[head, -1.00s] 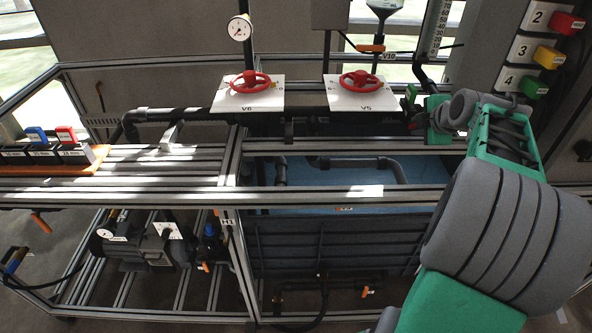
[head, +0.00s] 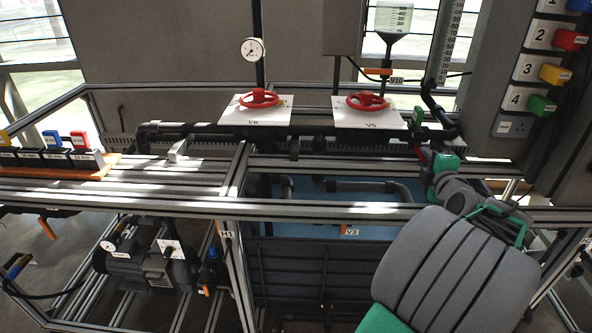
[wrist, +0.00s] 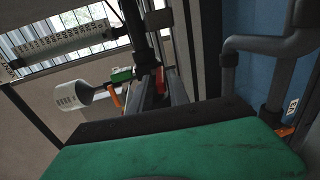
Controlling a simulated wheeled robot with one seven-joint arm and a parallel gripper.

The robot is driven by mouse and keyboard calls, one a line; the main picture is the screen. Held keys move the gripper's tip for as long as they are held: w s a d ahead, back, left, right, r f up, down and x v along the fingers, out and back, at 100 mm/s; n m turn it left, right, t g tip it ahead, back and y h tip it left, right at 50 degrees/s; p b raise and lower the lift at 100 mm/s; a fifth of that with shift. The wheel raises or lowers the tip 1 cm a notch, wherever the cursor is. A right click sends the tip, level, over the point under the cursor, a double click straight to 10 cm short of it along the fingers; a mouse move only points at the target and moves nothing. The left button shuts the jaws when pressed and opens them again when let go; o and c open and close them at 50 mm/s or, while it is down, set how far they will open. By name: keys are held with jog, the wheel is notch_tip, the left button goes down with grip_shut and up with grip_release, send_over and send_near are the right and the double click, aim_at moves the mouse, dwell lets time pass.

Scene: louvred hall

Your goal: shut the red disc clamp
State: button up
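A small red part (head: 423,155), which may be the red disc clamp, shows on the black pipework at the right end of the frame. Most of it is hidden by my gripper, and I cannot tell its position. A red piece (wrist: 159,80) also shows in the wrist view, beyond my gripper, between dark pipe and rail parts. My gripper (head: 437,170) is green and grey and is right beside the red part in the head view; contact cannot be told. In the wrist view a green and black body fills the bottom.
Two red handwheels, V6 (head: 259,98) and V5 (head: 367,100), stand on white plates. A green part (head: 417,117) and an orange lever (head: 378,71) are close by. A numbered panel (head: 531,68) rises at right. A metal rail (head: 320,214) crosses in front.

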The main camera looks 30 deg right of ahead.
jog(key=v, duration=0.6)
jog(key=shift+w+a+r, duration=0.2)
jog(key=shift+w+a, duration=0.1)
jog(key=shift+a, duration=0.05)
jog(key=w+a+r+m+g+y+p, duration=0.2)
jog(key=w+a+y+p, duration=0.45)
jog(key=a, duration=0.75)
jog(key=shift+w+a+r+m+g+y+p, duration=0.25)
jog(key=shift+w+a+m+g+p, duration=0.65)
jog(key=shift+a, duration=1.65)
jog(key=shift+w+a+r+m+g+y+p, duration=0.1)
jog(key=shift+a+r+m+g+p, duration=0.2)
jog(key=shift+a+p, duration=1.7)
jog(key=shift+w+a+r+m+g+y+p, duration=0.1)
jog(key=shift+w+a+r+m+g+p, duration=0.4)
jog(key=shift+a, duration=2.65)
jog(key=shift+f, duration=0.15)
